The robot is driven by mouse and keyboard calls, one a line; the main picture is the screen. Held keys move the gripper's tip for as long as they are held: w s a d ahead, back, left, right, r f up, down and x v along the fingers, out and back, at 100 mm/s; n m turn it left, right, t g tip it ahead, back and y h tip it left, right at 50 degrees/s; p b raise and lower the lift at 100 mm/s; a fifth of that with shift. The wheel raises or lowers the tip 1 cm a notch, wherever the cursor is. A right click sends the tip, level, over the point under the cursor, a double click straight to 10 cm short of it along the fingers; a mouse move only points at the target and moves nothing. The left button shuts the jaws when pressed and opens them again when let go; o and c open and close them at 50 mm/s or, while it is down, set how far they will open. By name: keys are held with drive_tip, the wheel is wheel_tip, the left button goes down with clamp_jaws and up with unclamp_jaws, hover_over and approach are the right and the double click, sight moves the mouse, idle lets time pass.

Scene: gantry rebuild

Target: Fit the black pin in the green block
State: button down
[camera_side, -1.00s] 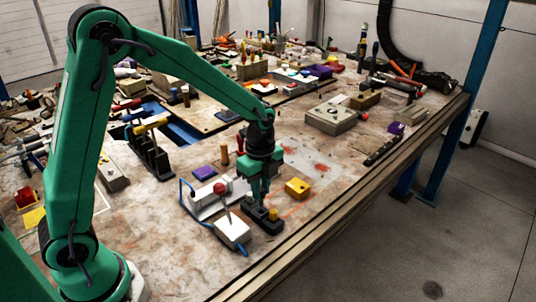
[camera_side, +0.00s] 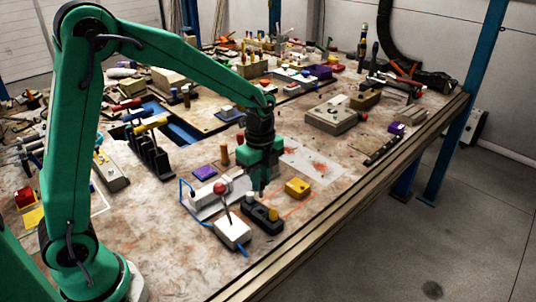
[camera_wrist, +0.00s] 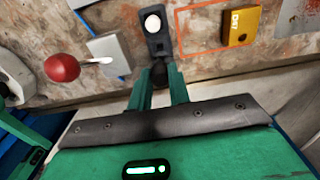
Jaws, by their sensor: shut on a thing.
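My gripper (camera_side: 260,190) is above the long black holder (camera_side: 262,218), near its middle, with its fingers pointing down. In the wrist view my gripper (camera_wrist: 160,80) is shut on a dark piece that looks like the black pin (camera_wrist: 159,73). Its lower end is hard to make out in the side view. The holder also shows in the wrist view (camera_wrist: 154,44), with a white round top standing in it. I cannot make out the green block in either view.
A yellow block (camera_side: 298,187) lies right of the holder. A white box with a red-balled lever (camera_side: 232,232) stands in front-left of it. A black rack (camera_side: 150,155) with a yellow-handled tool is further left. The table's front right is clear.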

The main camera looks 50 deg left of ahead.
drive_tip(key=shift+w+a, duration=0.1)
drive_tip(key=w+a+n, duration=1.1)
drive_tip(key=a+n, duration=0.1)
drive_tip(key=n, duration=0.6)
drive_tip(key=shift+w+a+r, duration=0.25)
drive_tip(key=shift+r, duration=0.05)
drive_tip(key=shift+f, duration=2.9)
drive_tip(key=c, duration=1.2)
unclamp_jaws()
drive_tip(key=shift+c, duration=0.2)
drive_tip(key=shift+r, duration=0.1)
wheel_tip(320, 180, up, 8)
drive_tip(key=shift+f, duration=0.2)
